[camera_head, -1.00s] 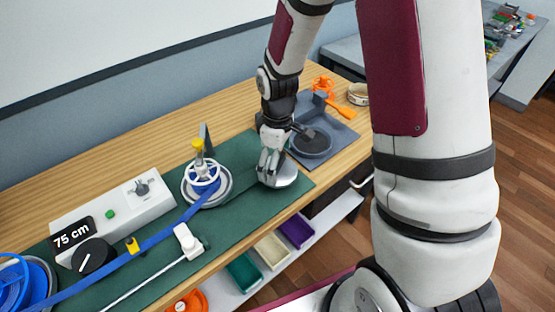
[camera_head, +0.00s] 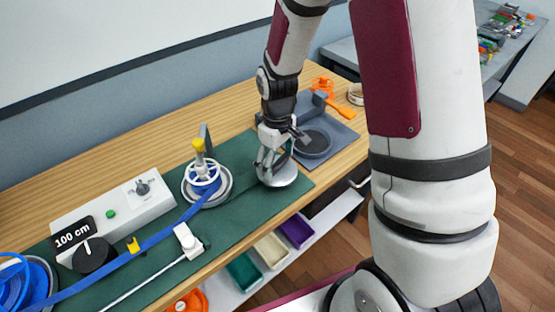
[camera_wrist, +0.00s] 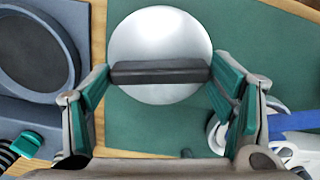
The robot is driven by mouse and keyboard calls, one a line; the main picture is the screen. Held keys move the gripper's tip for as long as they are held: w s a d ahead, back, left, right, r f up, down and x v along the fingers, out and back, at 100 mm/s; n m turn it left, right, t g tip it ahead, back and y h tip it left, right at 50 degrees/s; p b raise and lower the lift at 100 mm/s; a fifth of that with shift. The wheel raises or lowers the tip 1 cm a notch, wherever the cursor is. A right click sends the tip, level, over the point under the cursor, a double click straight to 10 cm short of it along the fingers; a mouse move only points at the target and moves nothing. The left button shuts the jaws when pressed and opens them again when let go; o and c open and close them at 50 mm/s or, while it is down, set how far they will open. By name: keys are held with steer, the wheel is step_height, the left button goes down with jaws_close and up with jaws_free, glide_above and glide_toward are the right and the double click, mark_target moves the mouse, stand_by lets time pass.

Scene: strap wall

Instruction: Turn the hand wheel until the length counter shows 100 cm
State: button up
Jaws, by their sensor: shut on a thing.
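The length counter (camera_head: 73,233) on the left reads 100 cm. A silver disc (camera_head: 287,179) sits at the right end of the green mat and seems to be the hand wheel. In the wrist view the disc (camera_wrist: 160,30) carries a dark crossbar (camera_wrist: 135,73). My gripper (camera_wrist: 160,76) has a finger at each end of the bar and is shut on it. In the head view my gripper (camera_head: 268,168) is over the disc and hides part of it.
A blue strap (camera_head: 152,241) runs from a blue coil (camera_head: 14,285) to a white spoked reel (camera_head: 207,180). A black knob (camera_head: 95,256) stands below the counter. A grey tray (camera_head: 340,139) lies right of my gripper. Colored bins sit below the bench edge.

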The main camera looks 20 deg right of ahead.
steer(key=shift+m, duration=1.2)
steer(key=o, duration=1.1)
steer(key=shift+o, duration=0.2)
steer(key=shift+r, duration=0.15)
step_height(320, 180, up, 12)
